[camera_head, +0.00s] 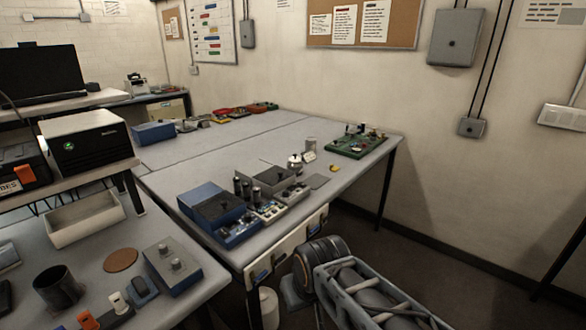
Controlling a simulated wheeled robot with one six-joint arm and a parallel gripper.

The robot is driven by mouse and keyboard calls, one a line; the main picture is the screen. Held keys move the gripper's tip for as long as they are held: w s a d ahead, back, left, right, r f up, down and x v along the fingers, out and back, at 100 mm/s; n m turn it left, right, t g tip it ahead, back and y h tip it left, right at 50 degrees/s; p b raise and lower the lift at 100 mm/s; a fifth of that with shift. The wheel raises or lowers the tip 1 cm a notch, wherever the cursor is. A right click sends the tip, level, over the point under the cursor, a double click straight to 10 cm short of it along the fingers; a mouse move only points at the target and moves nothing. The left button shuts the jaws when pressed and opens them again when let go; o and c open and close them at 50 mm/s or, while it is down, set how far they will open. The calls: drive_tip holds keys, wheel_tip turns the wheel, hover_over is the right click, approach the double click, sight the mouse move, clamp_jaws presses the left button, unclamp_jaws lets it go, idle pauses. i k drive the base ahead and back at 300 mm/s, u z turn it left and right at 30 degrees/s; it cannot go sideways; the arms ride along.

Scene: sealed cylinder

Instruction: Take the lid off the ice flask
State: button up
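A small silvery round vessel with a dark knob on top (295,161) stands upright on the long grey table, behind the blue and grey instruments. It looks like the ice flask with its lid on, but it is too small to be sure. A short grey cylinder (311,144) stands just behind it to the right. My arm shows at the bottom centre, in front of the table's near end and well apart from the vessel. I cannot make out my gripper's fingers in this view.
The long grey table (200,176) has a blue instrument (212,205), a grey open box (263,172) and a green circuit board (357,143). A near bench at left holds a beige tray (84,218) and a dark cup (58,287). Open floor lies right of the table.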

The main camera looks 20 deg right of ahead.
sight(294, 159)
drive_tip(key=z, duration=0.7)
drive_tip(key=k, duration=0.95)
drive_tip(key=z, duration=2.7)
drive_tip(key=i, duration=0.1)
drive_tip(key=u, duration=1.55)
drive_tip(key=i, duration=2.05)
drive_tip(key=u, duration=0.75)
drive_tip(key=i, duration=1.1)
drive_tip(key=u, duration=1.75)
drive_tip(key=i, duration=0.85)
drive_tip(key=u, duration=0.7)
